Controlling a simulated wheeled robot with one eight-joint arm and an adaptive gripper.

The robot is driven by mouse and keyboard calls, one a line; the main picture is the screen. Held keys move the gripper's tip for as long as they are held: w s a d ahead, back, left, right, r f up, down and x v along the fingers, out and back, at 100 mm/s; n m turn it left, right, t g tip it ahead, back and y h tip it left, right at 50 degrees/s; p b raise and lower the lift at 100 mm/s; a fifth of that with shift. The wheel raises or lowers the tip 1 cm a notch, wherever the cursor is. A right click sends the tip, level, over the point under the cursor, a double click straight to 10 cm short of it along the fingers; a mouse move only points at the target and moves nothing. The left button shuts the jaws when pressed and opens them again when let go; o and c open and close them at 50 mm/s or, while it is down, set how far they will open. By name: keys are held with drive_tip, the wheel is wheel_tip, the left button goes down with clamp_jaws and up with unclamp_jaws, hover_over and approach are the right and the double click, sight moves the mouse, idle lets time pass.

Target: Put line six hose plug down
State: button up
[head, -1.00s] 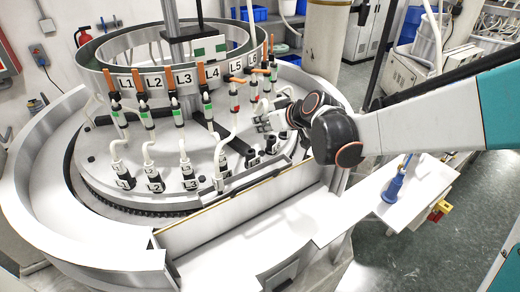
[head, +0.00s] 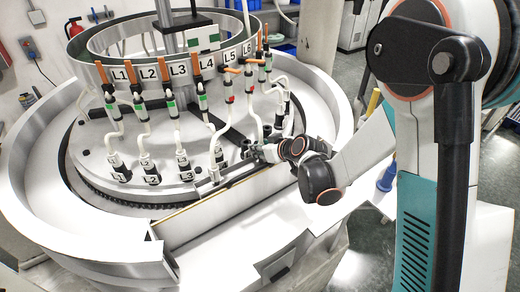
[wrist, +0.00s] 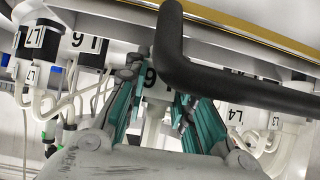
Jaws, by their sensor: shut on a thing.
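My gripper (head: 254,152) is at the front right of the round machine's deck, low beside the front edge. In the wrist view its teal fingers (wrist: 163,100) are shut on the line six hose plug (wrist: 152,85), a white part whose dark mark reads like a 9 or an inverted 6. In the head view a white hose (head: 258,125) comes down to the gripper, and the plug itself is mostly hidden by my fingers. I cannot tell whether the plug touches anything below. The L6 label (head: 247,47) is on the ring above.
Hose ends labelled L1 (head: 119,174), L2 (head: 151,174) and L3 (head: 184,170) stand along the deck to the left. A low front wall (head: 215,208) runs close to my gripper. A dark bar (wrist: 235,88) crosses the wrist view.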

drive_tip(key=shift+f, duration=0.25)
drive_tip(key=o, duration=0.9)
drive_tip(key=shift+s, duration=0.1)
drive_tip(key=shift+r, duration=0.2)
drive_tip(key=shift+s+d+r, duration=0.1)
drive_tip(key=shift+d+r, duration=0.05)
drive_tip(key=s+d+r+m+h, duration=0.2)
drive_tip(key=s+d+r, duration=0.2)
drive_tip(key=s, duration=0.6)
drive_tip(key=s+d+r+m+g+h, duration=0.1)
drive_tip(key=s+d+r+m+h, duration=0.1)
drive_tip(key=s+d+r, duration=0.3)
drive_tip(key=s+d+r+m+g+h, duration=0.1)
drive_tip(key=s+d+r, duration=0.4)
drive_tip(key=s+d, duration=0.5)
drive_tip(key=s+m+h, duration=0.1)
drive_tip(key=s+m, duration=0.1)
drive_tip(key=s, duration=0.3)
drive_tip(key=shift+s+h+b, duration=0.3)
drive_tip(key=shift+s+b, duration=0.1)
drive_tip(key=shift+d+r, duration=0.1)
